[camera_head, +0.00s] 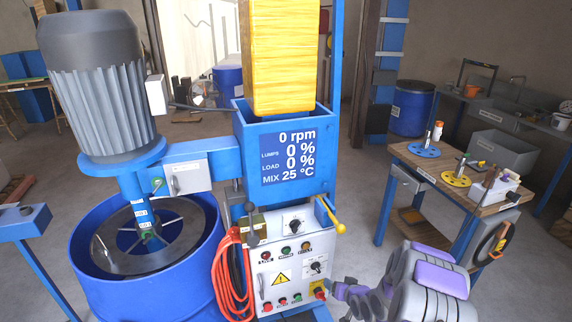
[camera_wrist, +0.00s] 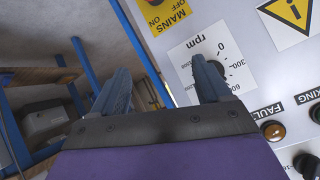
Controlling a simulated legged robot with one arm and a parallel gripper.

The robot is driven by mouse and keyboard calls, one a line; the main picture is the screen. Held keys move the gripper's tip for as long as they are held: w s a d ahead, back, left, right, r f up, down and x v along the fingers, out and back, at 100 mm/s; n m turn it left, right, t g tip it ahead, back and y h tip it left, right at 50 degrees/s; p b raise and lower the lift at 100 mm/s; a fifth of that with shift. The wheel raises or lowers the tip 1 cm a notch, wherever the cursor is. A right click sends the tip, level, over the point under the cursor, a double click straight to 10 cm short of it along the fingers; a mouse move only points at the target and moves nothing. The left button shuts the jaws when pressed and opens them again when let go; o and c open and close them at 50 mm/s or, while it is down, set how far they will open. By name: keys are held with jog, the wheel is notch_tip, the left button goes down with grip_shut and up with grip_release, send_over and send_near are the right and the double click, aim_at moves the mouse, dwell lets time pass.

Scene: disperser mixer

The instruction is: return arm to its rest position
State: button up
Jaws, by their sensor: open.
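My arm (camera_head: 430,285), grey with purple covers, is folded low at the right of the control panel (camera_head: 290,262). My gripper (camera_wrist: 162,85) is open and empty in the wrist view, its two dark blue fingers apart. The rpm dial (camera_wrist: 212,72) shows just beyond the right finger, which partly covers it. I cannot tell whether the finger touches the panel. In the head view the gripper's front end (camera_head: 345,292) is beside the panel's lower right edge, and its fingers are hard to make out. The display (camera_head: 288,157) reads 0 rpm.
A blue mixing drum (camera_head: 190,270) and a grey motor (camera_head: 100,85) stand at the left. A red-orange cable coil (camera_head: 230,280) hangs on the panel. A workbench (camera_head: 415,160) with discs and small bottles stands at the right. Open floor (camera_head: 350,195) lies between mixer and bench.

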jog(key=s+r+n+g+h, duration=0.1)
jog(key=s+r+g+h, duration=0.35)
jog(key=s+r, duration=1.55)
jog(key=s+a+r+g, duration=0.1)
jog(key=s+r, duration=0.3)
jog(key=s, duration=0.5)
jog(key=s+a+r+g+y, duration=0.1)
jog(key=s+r+g, duration=0.3)
jog(key=s, duration=0.6)
jog(key=s+a+r+g, duration=0.2)
jog(key=s+r, duration=0.2)
jog(key=s, duration=0.6)
jog(key=shift+a+r, duration=0.25)
jog(key=shift+a, duration=0.05)
jog(key=shift+w+g+y, duration=0.1)
jog(key=shift+g+y, duration=0.15)
